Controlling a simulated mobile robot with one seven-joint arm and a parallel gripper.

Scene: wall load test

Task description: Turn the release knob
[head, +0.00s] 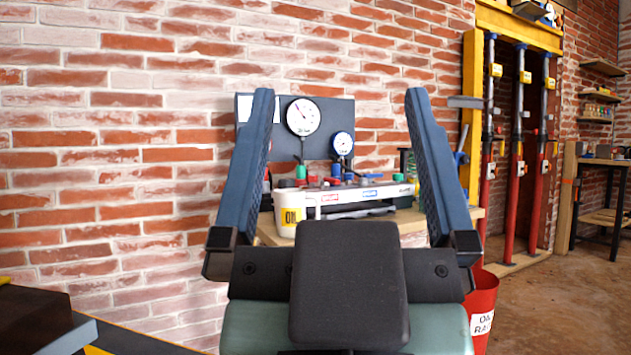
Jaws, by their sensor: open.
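My gripper (340,95) is in the foreground, its two blue fingers wide apart and nothing between them. Seen between the fingers, and farther off, a white manifold block (362,196) with red and blue labels rests on a wooden bench (270,233). Several small knobs or fittings stand along it, including a green one (300,172), a blue one (337,170) and another green one (398,177). I cannot tell which is the release knob. My gripper's body hides the front of the bench, and the fingers hide its sides.
A grey panel (323,160) behind the block carries a large gauge (303,117) and a smaller gauge (342,143). A red rag bucket (482,300) is below right. A yellow frame (473,110) with red props stands right.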

